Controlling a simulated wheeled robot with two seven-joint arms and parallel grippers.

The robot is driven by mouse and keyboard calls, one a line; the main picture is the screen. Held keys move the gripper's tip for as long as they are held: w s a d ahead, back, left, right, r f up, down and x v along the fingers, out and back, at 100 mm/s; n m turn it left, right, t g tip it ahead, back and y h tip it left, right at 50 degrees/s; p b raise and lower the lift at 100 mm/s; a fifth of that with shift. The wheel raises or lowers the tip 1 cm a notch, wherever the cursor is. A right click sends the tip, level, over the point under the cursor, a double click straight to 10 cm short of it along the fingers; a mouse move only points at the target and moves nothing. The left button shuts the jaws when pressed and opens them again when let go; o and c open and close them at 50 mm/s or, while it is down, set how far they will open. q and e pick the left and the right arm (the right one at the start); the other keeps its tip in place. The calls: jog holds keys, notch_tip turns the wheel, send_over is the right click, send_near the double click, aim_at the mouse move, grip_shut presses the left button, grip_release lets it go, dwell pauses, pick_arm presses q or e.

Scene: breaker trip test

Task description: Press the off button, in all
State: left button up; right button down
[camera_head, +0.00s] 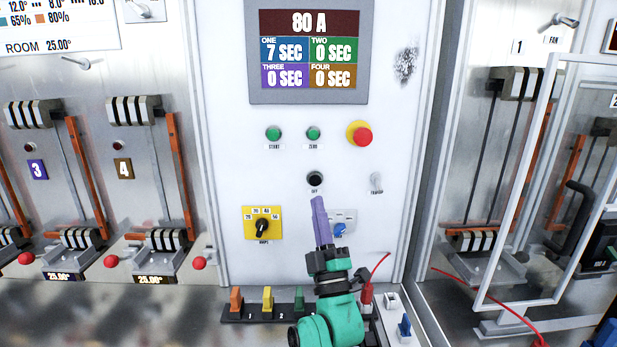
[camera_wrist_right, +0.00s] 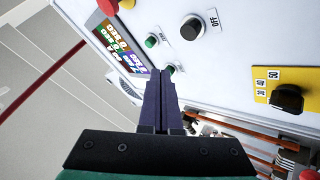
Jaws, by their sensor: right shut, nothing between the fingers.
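The black off button (camera_head: 315,179) is on the white panel below the two green buttons, labelled OFF. It also shows in the right wrist view (camera_wrist_right: 190,26), above and right of my fingertips. My right gripper (camera_head: 318,201) is shut and empty, its purple fingers pointing up toward the panel. In the head view its tips appear just below the off button; I see no contact. The shut fingers also show in the right wrist view (camera_wrist_right: 161,76), in line with the area near the green buttons. My left gripper is not in view.
Above is a display (camera_head: 309,50) reading 80 A, with ONE at 7 SEC and the others 0 SEC. A framed door (camera_head: 490,275) stands at right.

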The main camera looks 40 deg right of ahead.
aim_at(315, 180)
jog(key=s+a+r, duration=0.2)
jog(key=s, duration=0.1)
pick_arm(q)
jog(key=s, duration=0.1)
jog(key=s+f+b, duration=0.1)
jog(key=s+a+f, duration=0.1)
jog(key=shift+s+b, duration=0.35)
pick_arm(e)
jog(key=w+d, duration=0.6)
jog(key=w, duration=0.2)
jog(key=shift+f, duration=0.45)
jog(key=shift+s, duration=0.1)
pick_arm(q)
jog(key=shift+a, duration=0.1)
pick_arm(e)
jog(key=shift+d, duration=0.2)
dwell(0.5)
jog(key=shift+w+d, duration=0.15)
jog(key=shift+w, duration=0.25)
